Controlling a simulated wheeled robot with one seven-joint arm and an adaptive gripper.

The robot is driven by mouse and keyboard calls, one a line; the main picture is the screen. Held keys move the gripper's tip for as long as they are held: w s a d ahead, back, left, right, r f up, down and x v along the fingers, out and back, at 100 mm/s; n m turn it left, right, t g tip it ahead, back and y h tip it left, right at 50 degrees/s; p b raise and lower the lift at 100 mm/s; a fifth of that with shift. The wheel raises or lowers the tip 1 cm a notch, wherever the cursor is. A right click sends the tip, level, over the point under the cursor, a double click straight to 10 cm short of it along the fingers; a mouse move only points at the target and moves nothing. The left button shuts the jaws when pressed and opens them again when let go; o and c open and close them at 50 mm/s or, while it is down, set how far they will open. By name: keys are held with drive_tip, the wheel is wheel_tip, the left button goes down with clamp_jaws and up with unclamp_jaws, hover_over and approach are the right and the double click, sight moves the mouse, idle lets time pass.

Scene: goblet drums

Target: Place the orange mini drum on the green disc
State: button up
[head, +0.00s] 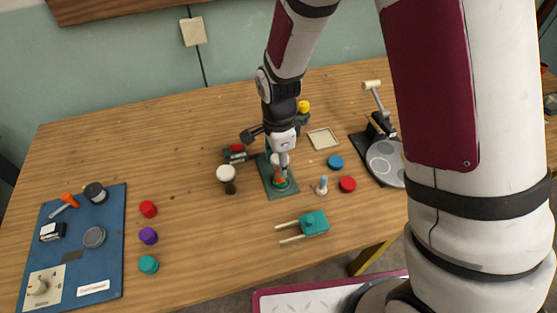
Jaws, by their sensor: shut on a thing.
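My gripper (280,163) points down over the middle of the table and is shut on the orange mini drum (279,178). Only a small part of the drum shows below the fingers. The green disc (284,186) is right under the drum, on a dark green plate (284,195). I cannot tell whether the drum touches the disc or hangs slightly above it.
A white-topped brown drum (227,174) stands left of the plate. A teal two-pronged piece (314,223) lies in front.

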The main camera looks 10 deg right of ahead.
drive_tip(key=o, duration=1.1)
drive_tip(key=shift+f, duration=0.1)
drive_tip(key=shift+o, duration=0.2)
wheel_tip(320, 180, up, 11)
drive_tip(key=s+d+r+n+t, duration=0.1)
drive_tip(key=s+d+r+n, duration=0.25)
drive_tip(key=r, duration=0.25)
drive_tip(key=s+d+r+n+t, duration=0.1)
drive_tip(key=s+d+r+n, duration=0.25)
drive_tip(key=r, duration=0.35)
drive_tip(key=s+d+r+n+t, duration=0.1)
drive_tip(key=s+d+r+n, duration=0.1)
drive_tip(key=s, duration=0.4)
drive_tip(key=s+d+r+n+t, duration=0.1)
drive_tip(key=s+d+r+n, duration=0.1)
drive_tip(key=s+d+n, duration=0.3)
drive_tip(key=shift+s+d+r+n+t, duration=0.15)
drive_tip(key=shift+s+r+n+t, duration=0.2)
drive_tip(key=shift+s+n, duration=0.4)
